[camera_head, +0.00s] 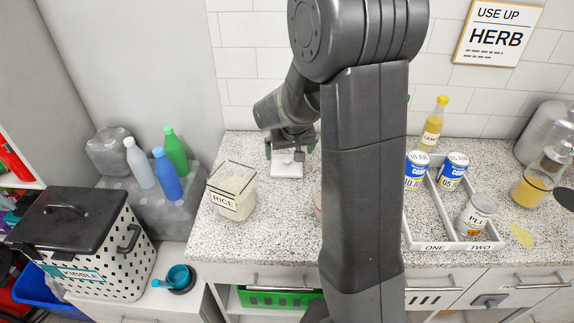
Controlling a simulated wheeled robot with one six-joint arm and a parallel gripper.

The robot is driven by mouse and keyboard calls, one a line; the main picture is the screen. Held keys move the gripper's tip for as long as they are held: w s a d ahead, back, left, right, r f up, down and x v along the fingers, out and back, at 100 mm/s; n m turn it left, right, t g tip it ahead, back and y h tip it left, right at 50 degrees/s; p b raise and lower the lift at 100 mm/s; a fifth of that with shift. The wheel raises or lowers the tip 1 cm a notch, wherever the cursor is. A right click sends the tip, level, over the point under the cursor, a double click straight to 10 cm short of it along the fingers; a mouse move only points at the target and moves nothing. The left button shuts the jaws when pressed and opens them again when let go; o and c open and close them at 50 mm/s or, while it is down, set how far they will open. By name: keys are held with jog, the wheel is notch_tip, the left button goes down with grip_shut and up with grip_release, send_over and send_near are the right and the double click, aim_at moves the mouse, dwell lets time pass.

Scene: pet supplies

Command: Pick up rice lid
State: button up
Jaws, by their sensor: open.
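The rice container (231,195) is a clear square jar labelled RICE, standing without a lid on the speckled counter. A pale, flat, squarish piece that looks like the rice lid (287,171) lies on the counter to its right, near the back wall. My gripper (285,154) points down at the lid's far part, with its open fingers on either side of a small raised part there. Whether the fingers touch the lid cannot be told. My arm hides part of the counter right of the lid.
A divided tray (433,240) marked ONE and TWO holds several cans at right. A lemon bottle (433,124) stands behind it. A lidded KIBBLE bin (88,243) and coloured bottles (166,176) are at left. The counter (265,225) in front of the lid is clear.

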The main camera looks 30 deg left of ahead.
aim_at(288, 158)
jog(key=shift+p+x, duration=0.6)
jog(key=shift+x, duration=2)
jog(key=c, duration=0.6)
